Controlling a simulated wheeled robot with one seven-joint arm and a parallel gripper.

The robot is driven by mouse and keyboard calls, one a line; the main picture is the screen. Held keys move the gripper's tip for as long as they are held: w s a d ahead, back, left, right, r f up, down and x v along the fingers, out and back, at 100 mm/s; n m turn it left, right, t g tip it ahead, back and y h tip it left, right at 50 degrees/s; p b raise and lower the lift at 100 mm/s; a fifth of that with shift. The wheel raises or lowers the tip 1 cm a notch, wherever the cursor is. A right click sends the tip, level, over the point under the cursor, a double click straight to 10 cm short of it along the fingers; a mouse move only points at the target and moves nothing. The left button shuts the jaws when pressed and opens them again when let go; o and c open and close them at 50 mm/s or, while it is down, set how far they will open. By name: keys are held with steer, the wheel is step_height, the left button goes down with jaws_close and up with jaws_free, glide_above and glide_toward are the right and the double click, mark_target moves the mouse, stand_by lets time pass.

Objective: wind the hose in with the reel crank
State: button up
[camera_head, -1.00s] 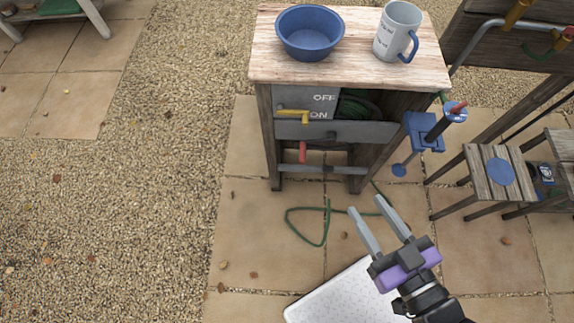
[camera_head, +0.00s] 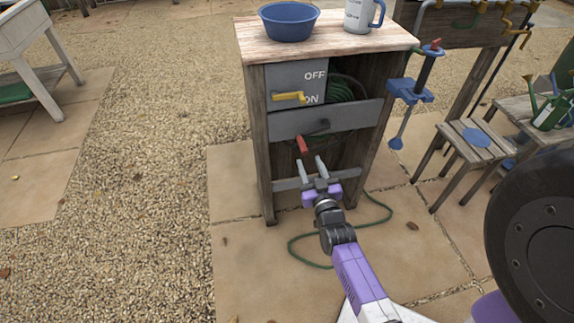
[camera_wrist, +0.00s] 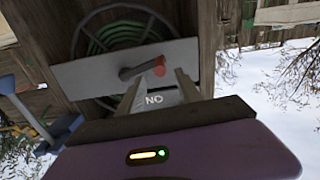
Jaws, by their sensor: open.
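The reel crank (camera_head: 320,126) is a short dark arm on the grey front board of the wooden stand, with a red handle (camera_head: 302,145) hanging at its lower left. In the wrist view the red handle (camera_wrist: 160,66) shows ahead, between and just beyond my fingers. My gripper (camera_head: 310,163) is open and empty, just below the handle, fingers pointing toward the stand. The green hose (camera_head: 347,88) is coiled on the reel behind the board, partly hidden. A loose length of hose (camera_head: 390,209) lies in a curve on the paving.
A yellow lever (camera_head: 288,96) sits on an OFF/ON panel above the crank. A blue bowl (camera_head: 288,22) and a mug (camera_head: 360,14) stand on the stand's top. A blue clamp (camera_head: 410,90) juts out at its right side. A slatted stool (camera_head: 476,141) stands further right.

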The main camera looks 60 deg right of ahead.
mark_target(303, 148)
steer(key=shift+b+x, duration=0.3)
steer(key=shift+x, duration=3.6)
jaws_close()
